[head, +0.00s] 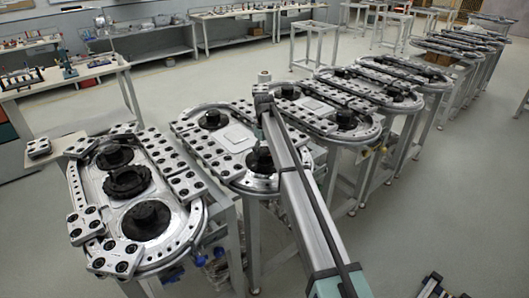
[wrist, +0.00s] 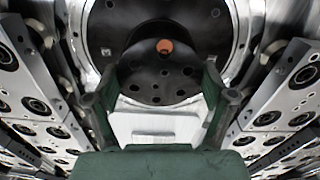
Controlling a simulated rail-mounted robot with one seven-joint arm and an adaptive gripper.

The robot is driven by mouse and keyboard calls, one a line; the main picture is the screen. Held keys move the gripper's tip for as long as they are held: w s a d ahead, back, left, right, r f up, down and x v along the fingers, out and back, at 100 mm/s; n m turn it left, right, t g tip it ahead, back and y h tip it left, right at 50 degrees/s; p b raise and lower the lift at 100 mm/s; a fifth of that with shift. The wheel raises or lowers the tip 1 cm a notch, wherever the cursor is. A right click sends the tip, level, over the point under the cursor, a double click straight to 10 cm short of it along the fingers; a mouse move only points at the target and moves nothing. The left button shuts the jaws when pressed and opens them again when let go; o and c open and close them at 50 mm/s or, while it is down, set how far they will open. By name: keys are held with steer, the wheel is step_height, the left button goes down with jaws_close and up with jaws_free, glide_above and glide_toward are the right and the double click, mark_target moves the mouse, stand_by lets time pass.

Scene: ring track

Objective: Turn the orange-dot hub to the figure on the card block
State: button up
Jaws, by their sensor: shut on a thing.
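The orange-dot hub (wrist: 150,75) is a round black disc with small holes and one orange dot (wrist: 165,46) near its middle, at the top centre of the wrist view. My gripper (wrist: 160,78) has green fingers on the left and right of the hub's near part and is shut on it. A pale block (wrist: 155,125) lies just below the hub, partly hidden by the gripper; it may be the card block, and I can read no figure on it. In the head view my arm hides the gripper, and no orange dot can be made out.
Metal rails with black rollers (wrist: 290,85) flank the hub on both sides. In the head view, oval track tables (head: 140,190) stand in a row going back to the right, with black hubs and pale square plates (head: 232,138). Workbenches (head: 60,75) stand behind; grey floor is open at right.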

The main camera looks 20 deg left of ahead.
mark_target(264, 150)
steer(key=shift+s+f+n, duration=0.1)
steer(key=shift+n, duration=0.2)
steer(key=o, duration=1)
step_height(264, 150, up, 12)
steer(key=shift+r, duration=0.1)
stand_by(0.5)
